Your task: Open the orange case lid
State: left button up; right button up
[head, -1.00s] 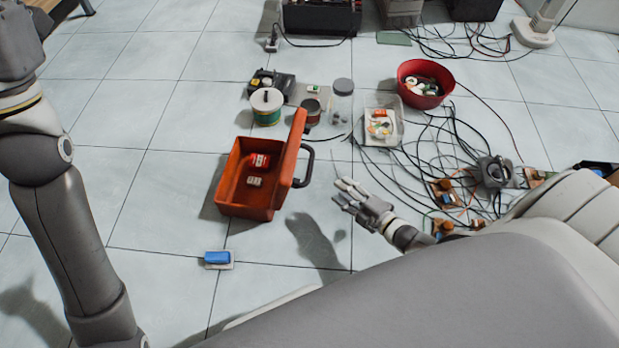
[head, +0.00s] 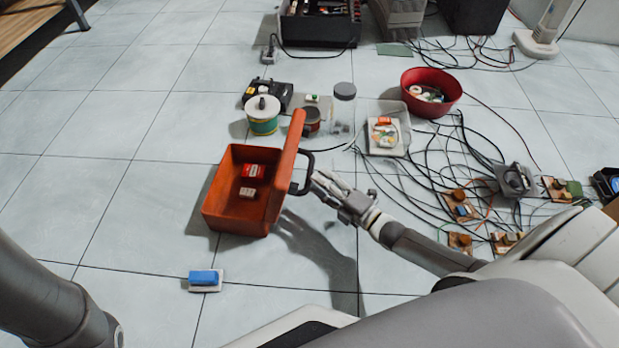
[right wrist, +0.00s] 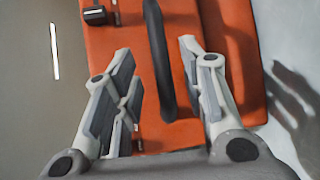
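The orange case (head: 215,208) stands open on the floor, left of centre in the head view. Its lid (head: 284,180) stands up steeply along the right side. The black handle (head: 308,165) sticks out from the lid's right face. My right gripper (head: 318,182) is right beside the handle. In the right wrist view its fingers (right wrist: 157,50) are spread, with the black handle (right wrist: 161,75) between them and gaps on both sides. The lid's orange face (right wrist: 190,18) fills the view behind. My left gripper is out of view; only my left arm shows.
Small red and white boxes (head: 252,172) lie inside the case. A blue block (head: 203,278) lies in front. Jars, a tray (head: 400,150) and a red bowl (head: 452,95) stand behind. Cables (head: 430,175) and small circuit boards crowd the right. The floor at left is clear.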

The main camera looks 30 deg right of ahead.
aim_at(310, 171)
jog(key=b+x, duration=0.1)
jog(key=x, duration=0.3)
jog(key=shift+f+b, duration=0.1)
jog(key=shift+b, duration=0.25)
jog(key=shift+w+a, duration=0.15)
jog(key=shift+w, duration=0.3)
grip_shut()
